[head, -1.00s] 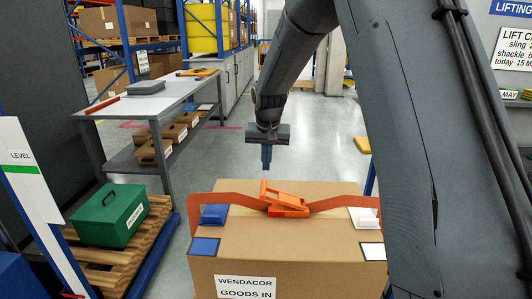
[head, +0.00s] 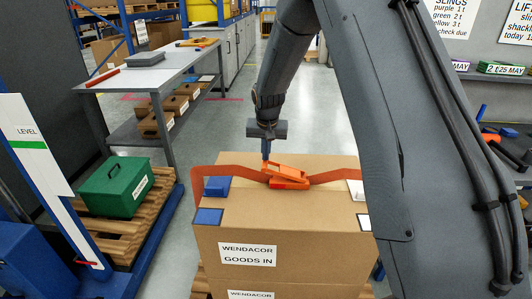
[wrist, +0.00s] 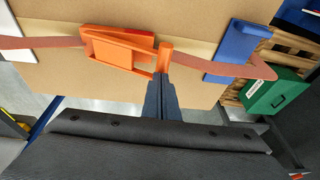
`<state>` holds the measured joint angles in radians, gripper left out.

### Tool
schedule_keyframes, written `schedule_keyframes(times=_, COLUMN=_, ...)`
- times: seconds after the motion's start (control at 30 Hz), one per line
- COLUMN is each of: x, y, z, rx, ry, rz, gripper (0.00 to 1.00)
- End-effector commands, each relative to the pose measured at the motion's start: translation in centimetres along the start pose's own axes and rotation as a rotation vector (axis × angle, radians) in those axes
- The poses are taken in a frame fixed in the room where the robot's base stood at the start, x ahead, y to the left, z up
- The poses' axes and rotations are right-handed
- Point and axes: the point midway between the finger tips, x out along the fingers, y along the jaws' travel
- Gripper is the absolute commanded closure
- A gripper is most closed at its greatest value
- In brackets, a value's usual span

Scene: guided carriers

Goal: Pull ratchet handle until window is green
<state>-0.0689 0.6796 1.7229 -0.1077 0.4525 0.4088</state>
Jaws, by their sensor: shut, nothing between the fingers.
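An orange ratchet (head: 289,181) sits on top of a cardboard box (head: 230,232), joined to a rust-coloured strap (head: 222,172). Its raised orange handle (head: 270,165) has its end at the left in the head view. The ratchet also shows in the wrist view (wrist: 120,50), with a red strip along its far edge; I cannot tell whether that is the window. My gripper (head: 266,152) is shut and empty, pointing down at the handle's end. In the wrist view its fingertips (wrist: 160,80) are right beside the orange end bar (wrist: 165,55); contact is unclear.
Blue corner pads (head: 217,187) hold the strap at the box edge. A pallet with a green case (head: 115,187) and a LEVEL sign (head: 30,140) stand at the left. A grey workbench (head: 150,73) is behind. Open floor (head: 215,140) lies between.

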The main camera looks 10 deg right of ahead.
Motion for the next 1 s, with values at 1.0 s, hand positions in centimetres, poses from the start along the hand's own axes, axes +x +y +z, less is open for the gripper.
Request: schedule_keyframes(times=1.0, x=1.7, y=-2.6, z=0.5, rx=0.000, ry=0.002, rz=0.000, gripper=1.00)
